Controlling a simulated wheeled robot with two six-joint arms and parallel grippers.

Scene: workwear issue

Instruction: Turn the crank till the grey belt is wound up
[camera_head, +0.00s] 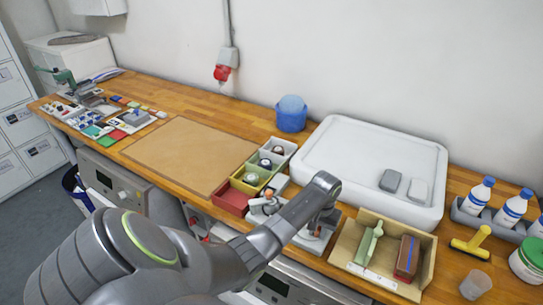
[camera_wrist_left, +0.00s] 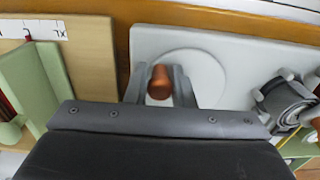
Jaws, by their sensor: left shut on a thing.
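The belt winder shows as a pale base plate (camera_wrist_left: 215,50) with a round disc in the left wrist view. Its orange-brown crank knob (camera_wrist_left: 160,80) stands between the fingers of my left gripper (camera_wrist_left: 160,92), which is shut on it. A grey roll (camera_wrist_left: 288,98), which looks like the belt, is at the right of that view, partly cut off. In the head view my left gripper (camera_head: 316,226) reaches down at the table's front edge, and its arm hides much of the winder (camera_head: 265,206). How much belt is wound cannot be told. My right gripper is not in view.
A cardboard tray (camera_head: 350,268) with a green tool and a dark red block stands just right of the gripper. Small coloured boxes (camera_head: 232,198) stand to the left. A large white tray (camera_head: 385,145) lies behind. A brown mat (camera_head: 185,155) leaves free room further left.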

